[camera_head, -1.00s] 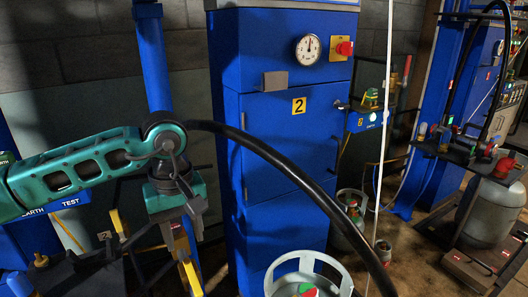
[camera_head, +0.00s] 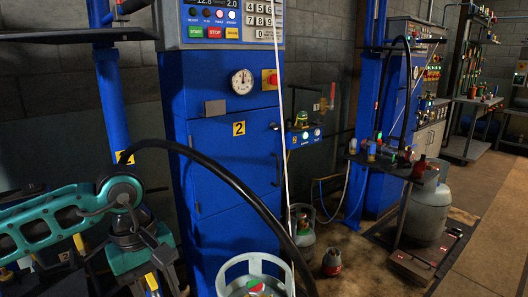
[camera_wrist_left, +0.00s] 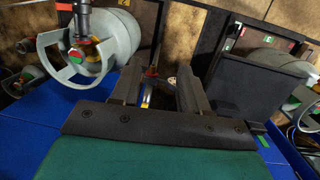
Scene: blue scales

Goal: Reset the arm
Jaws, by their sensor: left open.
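My left arm, teal with black joints, comes in from the left in the head view. Its wrist is bent downward in front of the blue cabinet's left side, and the fingertips are not clear there. In the left wrist view my left gripper (camera_wrist_left: 160,92) has its two dark fingers apart, with no object held between them. A grey gas cylinder (camera_wrist_left: 108,40) with a red and green valve shows left of the fingers. My right gripper is in neither view.
The blue cabinet (camera_head: 235,160) marked 2 stands in the middle, with a gauge and button panel. A black hose (camera_head: 225,172) arches across it. A grey cylinder collar (camera_head: 232,272) is at the bottom. Cylinders and a scale stand right; open floor (camera_head: 478,250) lies far right.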

